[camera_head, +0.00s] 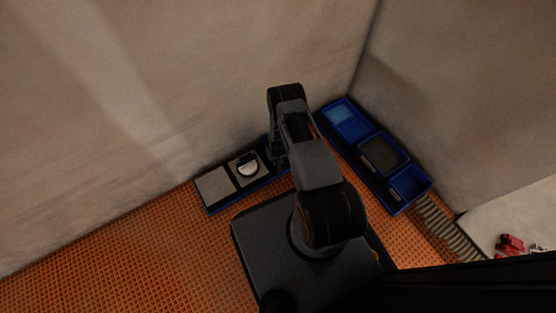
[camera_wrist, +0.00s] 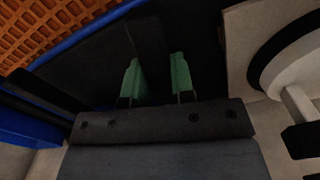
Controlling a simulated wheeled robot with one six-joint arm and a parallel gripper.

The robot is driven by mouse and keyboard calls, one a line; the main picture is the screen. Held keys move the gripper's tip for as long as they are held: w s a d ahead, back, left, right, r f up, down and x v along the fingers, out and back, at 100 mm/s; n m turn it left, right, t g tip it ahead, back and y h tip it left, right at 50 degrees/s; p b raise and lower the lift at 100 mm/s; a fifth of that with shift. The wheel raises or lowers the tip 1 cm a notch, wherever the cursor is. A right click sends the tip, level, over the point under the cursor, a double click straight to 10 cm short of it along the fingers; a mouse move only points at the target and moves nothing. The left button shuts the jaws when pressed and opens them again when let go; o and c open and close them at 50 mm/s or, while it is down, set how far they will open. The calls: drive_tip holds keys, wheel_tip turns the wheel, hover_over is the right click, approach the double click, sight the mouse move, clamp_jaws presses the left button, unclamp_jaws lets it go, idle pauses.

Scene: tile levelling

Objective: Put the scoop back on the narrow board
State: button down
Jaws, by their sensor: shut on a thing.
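My gripper (camera_wrist: 155,82) shows in the wrist view with two green fingertips, one on each side of a dark bar, which I take to be the handle of the scoop (camera_wrist: 150,42). The rest of the scoop cannot be made out against the dark surface. The gripper is low over the dark narrow board (camera_wrist: 90,58) with a blue edge, beside a pale tile. In the head view this board (camera_head: 258,187) lies along the wall, left of my arm. My arm hides the gripper and the scoop there.
On the board are a bare grey tile (camera_head: 215,187) and a second tile bearing a white round tool (camera_head: 248,170) with a dark rim. Right of my arm a longer board carries a blue tray (camera_head: 345,118), a brown-filled tray (camera_head: 383,154) and another blue tray (camera_head: 409,183). Walls stand close behind.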

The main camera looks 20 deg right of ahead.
drive_tip(key=shift+f, duration=0.2)
drive_tip(key=c, duration=0.9)
unclamp_jaws()
drive_tip(key=shift+r, duration=0.1)
wheel_tip(320, 180, up, 14)
drive_tip(key=p, duration=0.5)
drive_tip(key=shift+p, duration=0.4)
